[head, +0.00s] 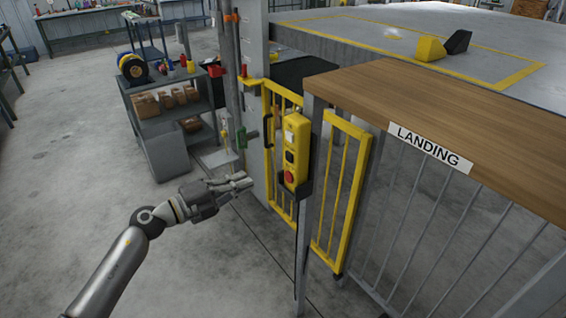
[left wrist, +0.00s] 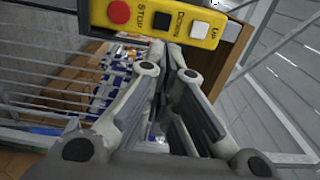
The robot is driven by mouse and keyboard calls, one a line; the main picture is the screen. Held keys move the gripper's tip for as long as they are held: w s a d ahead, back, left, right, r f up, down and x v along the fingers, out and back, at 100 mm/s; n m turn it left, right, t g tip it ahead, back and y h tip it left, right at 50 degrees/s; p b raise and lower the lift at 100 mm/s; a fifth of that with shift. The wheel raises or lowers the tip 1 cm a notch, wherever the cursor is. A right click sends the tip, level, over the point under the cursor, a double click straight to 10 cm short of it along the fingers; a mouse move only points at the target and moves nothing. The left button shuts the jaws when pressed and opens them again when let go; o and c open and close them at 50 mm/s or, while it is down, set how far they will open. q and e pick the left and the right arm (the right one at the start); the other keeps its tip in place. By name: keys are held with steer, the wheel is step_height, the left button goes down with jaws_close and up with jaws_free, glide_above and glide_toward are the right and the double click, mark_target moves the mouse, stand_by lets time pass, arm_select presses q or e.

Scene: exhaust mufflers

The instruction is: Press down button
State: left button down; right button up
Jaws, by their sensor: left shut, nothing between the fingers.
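A yellow control box (head: 297,125) hangs on a post beside the yellow gate, with a white, a black and a red button in a column. In the left wrist view the box (left wrist: 140,20) carries a red STOP button (left wrist: 119,12), a black DOWN button (left wrist: 160,20) and a white UP button (left wrist: 200,28). My left gripper (head: 246,182) is shut and empty, to the left of the box in the head view and apart from it. In the left wrist view its fingertips (left wrist: 172,52) point toward the box, just under the DOWN label. My right gripper is not in view.
A yellow gate (head: 343,190) and grey railings stand below the wooden counter (head: 450,125) with a LANDING sign (head: 430,146). A shelf cart (head: 165,110) with boxes stands at the back left. The floor (head: 60,190) on the left is clear.

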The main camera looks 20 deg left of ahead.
arm_select(q)
steer(key=p, duration=0.3)
glide_toward(294, 159)
steer(key=x, duration=0.5)
steer(key=shift+w, duration=0.1)
steer(key=shift+w+d+f, duration=0.15)
steer(key=shift+w+d, duration=0.3)
steer(key=shift+w, duration=0.15)
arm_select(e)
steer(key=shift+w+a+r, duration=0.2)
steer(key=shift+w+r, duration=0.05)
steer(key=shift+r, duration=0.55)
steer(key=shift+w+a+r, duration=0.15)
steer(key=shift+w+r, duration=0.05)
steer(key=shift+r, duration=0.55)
